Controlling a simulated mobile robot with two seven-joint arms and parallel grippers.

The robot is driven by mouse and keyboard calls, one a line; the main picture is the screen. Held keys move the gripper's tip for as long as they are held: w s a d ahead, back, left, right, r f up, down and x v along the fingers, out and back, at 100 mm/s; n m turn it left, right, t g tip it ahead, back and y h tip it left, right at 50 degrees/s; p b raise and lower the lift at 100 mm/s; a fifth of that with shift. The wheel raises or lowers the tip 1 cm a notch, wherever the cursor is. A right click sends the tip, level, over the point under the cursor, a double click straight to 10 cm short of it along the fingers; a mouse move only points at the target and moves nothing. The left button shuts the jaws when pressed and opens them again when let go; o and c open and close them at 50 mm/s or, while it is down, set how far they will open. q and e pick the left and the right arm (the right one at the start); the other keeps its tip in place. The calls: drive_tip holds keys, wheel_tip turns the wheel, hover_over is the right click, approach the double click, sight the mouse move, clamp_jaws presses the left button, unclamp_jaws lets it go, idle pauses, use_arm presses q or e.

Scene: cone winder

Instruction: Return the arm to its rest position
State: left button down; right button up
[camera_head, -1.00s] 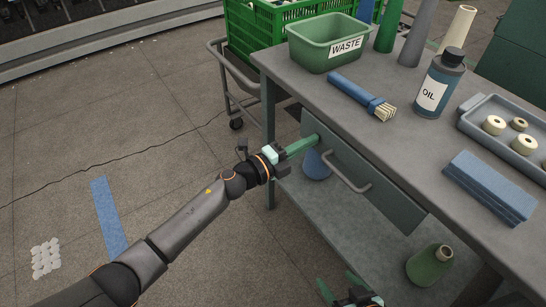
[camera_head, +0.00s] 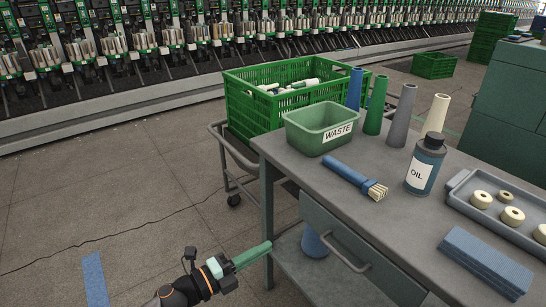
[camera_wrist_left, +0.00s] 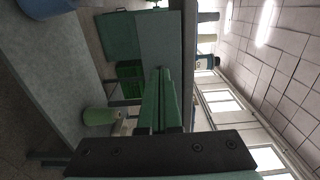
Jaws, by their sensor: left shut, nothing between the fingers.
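My left gripper (camera_head: 252,256) shows at the bottom of the head view, left of the workbench (camera_head: 283,163). Its green fingers are shut with nothing between them. They point right, towards the bench leg and the drawer (camera_head: 345,253) with its grey handle, and I cannot tell how close they are to the leg. In the left wrist view the closed green fingers (camera_wrist_left: 162,92) point away from the camera, with the bench tilted on its side. My right gripper is not in the head view.
A cart with a green crate (camera_head: 243,111) stands behind.

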use_arm(q)
drive_tip(key=s+a+f+n+g+y, duration=0.1)
drive_tip(key=s+a+f+n+y, duration=0.35)
drive_tip(key=s+n, duration=0.35)
drive_tip(key=s+a+f+n+y, duration=0.3)
drive_tip(key=s+f+n, duration=0.3)
drive_tip(key=n, duration=0.3)
drive_tip(key=s+a+f+n+g+y, duration=0.1)
drive_tip(key=s+a+f+n+y, duration=0.3)
drive_tip(key=s+f+n, duration=0.35)
wheel_tip(320, 180, up, 15)
drive_tip(key=a+n+p, duration=0.2)
drive_tip(key=p, duration=1.5)
drive_tip(key=shift+s+a+f+t+y, duration=0.15)
drive_tip(key=shift+s+t+y, duration=0.2)
drive_tip(key=shift+s+t, duration=0.1)
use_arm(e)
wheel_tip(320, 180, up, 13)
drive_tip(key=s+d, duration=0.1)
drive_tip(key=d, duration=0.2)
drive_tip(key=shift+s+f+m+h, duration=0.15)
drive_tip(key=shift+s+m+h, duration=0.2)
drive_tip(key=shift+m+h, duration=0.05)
